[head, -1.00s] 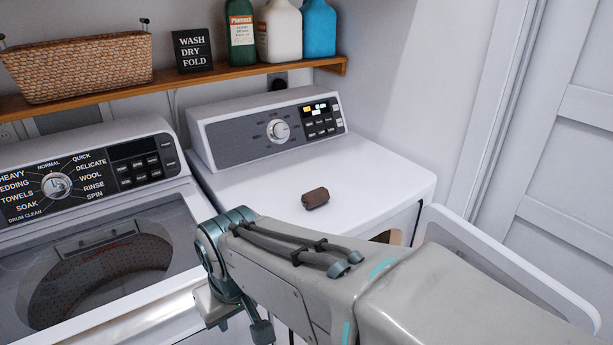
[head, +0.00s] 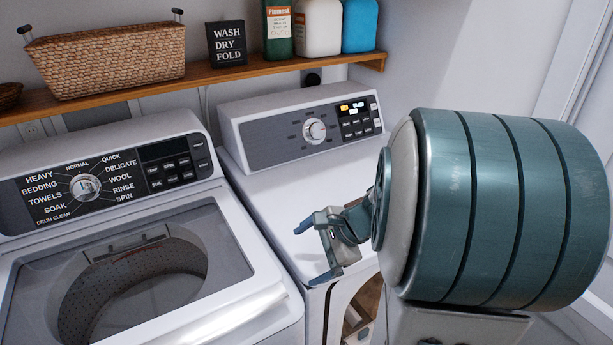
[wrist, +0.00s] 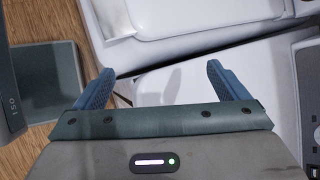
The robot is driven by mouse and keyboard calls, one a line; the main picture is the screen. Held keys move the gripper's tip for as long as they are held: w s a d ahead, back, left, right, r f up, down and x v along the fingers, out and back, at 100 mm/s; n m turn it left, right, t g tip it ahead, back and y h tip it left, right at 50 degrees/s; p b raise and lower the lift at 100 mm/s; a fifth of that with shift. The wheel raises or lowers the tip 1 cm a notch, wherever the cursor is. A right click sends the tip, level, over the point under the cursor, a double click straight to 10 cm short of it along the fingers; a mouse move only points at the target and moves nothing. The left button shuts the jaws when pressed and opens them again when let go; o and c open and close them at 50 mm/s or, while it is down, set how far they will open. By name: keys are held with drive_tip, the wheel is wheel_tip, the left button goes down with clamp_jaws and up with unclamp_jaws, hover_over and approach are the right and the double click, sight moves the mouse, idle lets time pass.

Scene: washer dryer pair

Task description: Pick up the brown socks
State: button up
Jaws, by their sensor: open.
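The brown socks do not show clearly in either view now; my arm covers part of the dryer top (head: 270,187), where they lay earlier. My gripper (head: 313,252) is at the dryer's front top edge in the head view, its fingers apart and pointing left. In the wrist view my gripper (wrist: 160,72) is open, with two blue fingers and nothing held between them. White appliance surfaces lie beyond the fingers there.
The washer (head: 250,290), with a clear lid, stands left of the dryer. A wooden shelf (head: 215,76) above holds a wicker basket (head: 110,60), a sign (head: 227,43) and several bottles. Wooden floor (wrist: 40,20) shows in the wrist view.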

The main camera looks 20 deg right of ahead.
drive_tip(key=w+d+m+t, duration=0.1)
drive_tip(key=d+m, duration=0.2)
drive_tip(key=w+d+m+t, duration=0.1)
drive_tip(key=d+m+t, duration=0.1)
drive_tip(key=d+m, duration=0.1)
drive_tip(key=w+d+m+t, duration=0.1)
drive_tip(key=d+m, duration=0.2)
drive_tip(key=d, duration=0.2)
drive_tip(key=shift+w+d+t+h+p, duration=0.25)
drive_tip(key=shift+w+t+h+p, duration=0.05)
drive_tip(key=shift+w+t+p, duration=0.1)
drive_tip(key=d+m+t+h, duration=0.1)
drive_tip(key=d+m, duration=0.1)
drive_tip(key=d, duration=0.1)
drive_tip(key=d+m+t+h, duration=0.1)
drive_tip(key=d+m, duration=0.1)
drive_tip(key=d, duration=0.1)
drive_tip(key=d+m+t+h, duration=0.1)
drive_tip(key=d+m, duration=0.2)
drive_tip(key=d, duration=0.1)
drive_tip(key=shift+s, duration=0.2)
drive_tip(key=shift+w+d+f, duration=0.15)
drive_tip(key=shift+d, duration=0.15)
drive_tip(key=x, duration=0.8)
drive_tip(key=shift+w+p, duration=0.2)
drive_tip(key=shift+p, duration=0.1)
drive_tip(key=shift+p+x, duration=0.4)
drive_tip(key=shift+x, duration=2.1)
drive_tip(key=shift+a, duration=0.1)
drive_tip(key=c, duration=1)
